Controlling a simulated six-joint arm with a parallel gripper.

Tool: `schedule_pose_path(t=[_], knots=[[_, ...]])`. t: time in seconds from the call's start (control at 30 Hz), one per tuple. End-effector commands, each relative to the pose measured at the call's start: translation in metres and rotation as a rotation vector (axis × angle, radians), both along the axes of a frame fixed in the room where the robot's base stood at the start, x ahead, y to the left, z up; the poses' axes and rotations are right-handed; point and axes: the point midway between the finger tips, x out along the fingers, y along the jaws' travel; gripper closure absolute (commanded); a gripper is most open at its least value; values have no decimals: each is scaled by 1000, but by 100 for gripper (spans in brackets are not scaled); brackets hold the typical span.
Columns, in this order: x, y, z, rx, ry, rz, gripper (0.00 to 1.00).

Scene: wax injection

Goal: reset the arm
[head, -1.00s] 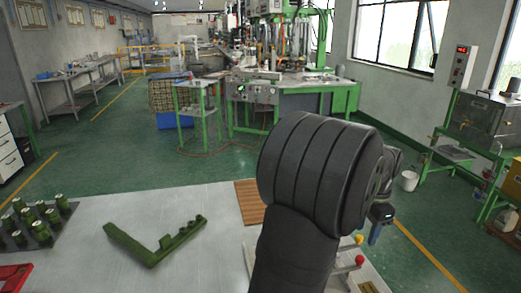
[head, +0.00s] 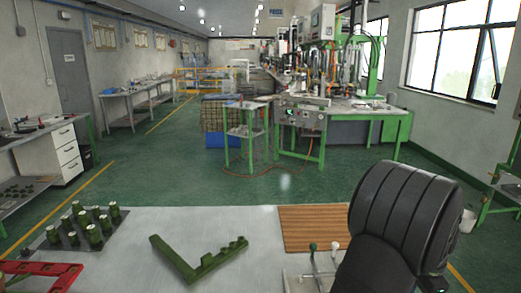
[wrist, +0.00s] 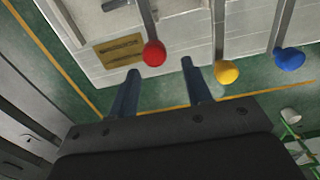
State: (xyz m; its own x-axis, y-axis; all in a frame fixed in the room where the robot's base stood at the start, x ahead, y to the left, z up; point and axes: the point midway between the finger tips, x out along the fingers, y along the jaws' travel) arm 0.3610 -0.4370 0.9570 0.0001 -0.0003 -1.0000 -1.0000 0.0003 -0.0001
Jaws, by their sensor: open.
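My gripper (wrist: 160,66) shows in the wrist view as two blue-grey fingers set well apart, with nothing held between them. A red ball knob (wrist: 154,53) on a rod appears just past the fingertips, nearest the left one. A yellow knob (wrist: 227,72) is to the right of the right finger, and a blue knob (wrist: 289,59) is farther right. Their distance from the fingers is hard to judge. In the head view only my dark arm link (head: 405,225) shows, at the lower right; it hides what lies behind it, and the fingers are out of sight.
The white table (head: 140,232) carries a green angled part (head: 200,262), a rack of green cylinders (head: 88,226), a red frame (head: 40,275) and a brown slatted mat (head: 312,228). Green machinery (head: 330,110) stands beyond, across open green floor.

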Motion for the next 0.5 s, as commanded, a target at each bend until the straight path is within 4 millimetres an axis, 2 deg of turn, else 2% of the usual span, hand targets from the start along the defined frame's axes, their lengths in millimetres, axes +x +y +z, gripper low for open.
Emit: schedule_pose_path(t=[0.2,0.37,0.43,0.5], knots=[[0,3,0,0,0,1,55],[0,19,1,1,0,3,55],[0,26,8,-2,-2,2,55],[0,24,24,-3,-3,0,55]])
